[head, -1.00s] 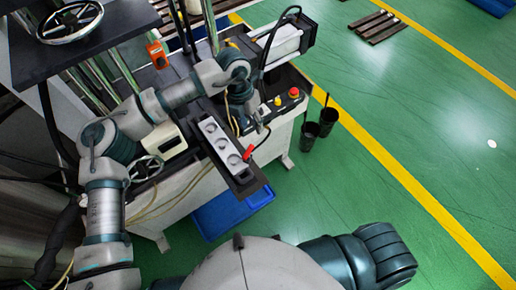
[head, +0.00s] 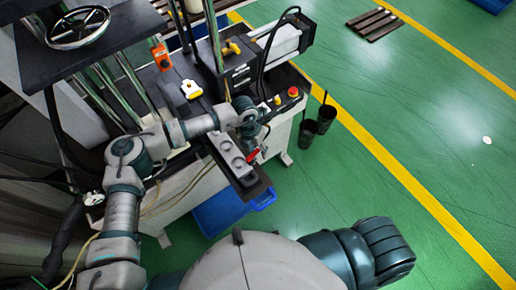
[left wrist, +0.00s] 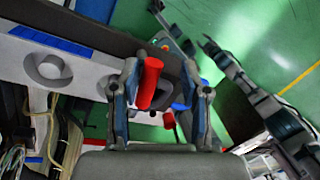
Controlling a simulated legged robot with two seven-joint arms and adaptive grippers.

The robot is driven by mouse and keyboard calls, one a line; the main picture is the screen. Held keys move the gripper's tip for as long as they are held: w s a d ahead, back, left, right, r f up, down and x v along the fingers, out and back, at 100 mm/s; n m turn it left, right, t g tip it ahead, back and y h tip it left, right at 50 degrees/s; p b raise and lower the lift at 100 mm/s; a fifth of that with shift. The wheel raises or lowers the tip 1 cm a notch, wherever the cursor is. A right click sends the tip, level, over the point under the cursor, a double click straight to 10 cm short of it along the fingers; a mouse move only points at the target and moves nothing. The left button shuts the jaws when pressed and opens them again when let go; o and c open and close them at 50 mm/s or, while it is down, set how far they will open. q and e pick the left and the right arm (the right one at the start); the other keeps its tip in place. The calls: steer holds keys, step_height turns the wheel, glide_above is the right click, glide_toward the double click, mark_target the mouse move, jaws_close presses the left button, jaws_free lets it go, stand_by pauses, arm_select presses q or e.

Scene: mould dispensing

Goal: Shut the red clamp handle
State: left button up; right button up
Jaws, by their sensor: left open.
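The red clamp handle (head: 253,155) is at the right edge of the grey mould block (head: 232,157), near the front end of the machine's dark shelf. In the left wrist view the red handle (left wrist: 149,84) stands between my fingers, nearer the left finger. My left gripper (head: 262,138) is open around the handle; it also shows in the left wrist view (left wrist: 164,92). Whether a finger touches the handle I cannot tell. A second small red piece (left wrist: 168,120) shows lower between the fingers. My arm hides part of the block.
A red button (head: 293,92) sits on the machine's right corner. A blue bin (head: 222,208) is below the shelf. The green floor to the right is open.

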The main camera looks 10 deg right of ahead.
arm_select(q)
steer(key=a, duration=0.3)
steer(key=shift+r, duration=0.15)
jaws_close()
steer(key=shift+w, duration=0.1)
steer(key=shift+s+d, duration=0.2)
steer(key=shift+d, duration=0.1)
steer(key=m+b, duration=0.2)
steer(key=b, duration=0.1)
steer(key=m+b, duration=0.2)
steer(key=b, duration=0.2)
steer(key=shift+d+f+y, duration=0.15)
steer(key=shift+f+y, duration=0.15)
steer(key=shift+f, duration=0.1)
steer(key=shift+r+m+b, duration=0.2)
steer(key=shift+m+b, duration=0.2)
steer(key=shift+m, duration=0.4)
steer(key=shift+s+r, duration=0.1)
steer(key=shift+r, duration=0.05)
arm_select(e)
step_height(320, 180, down, 7)
steer(key=a, duration=0.2)
steer(key=shift+s+a, duration=0.15)
steer(key=shift+s, duration=0.2)
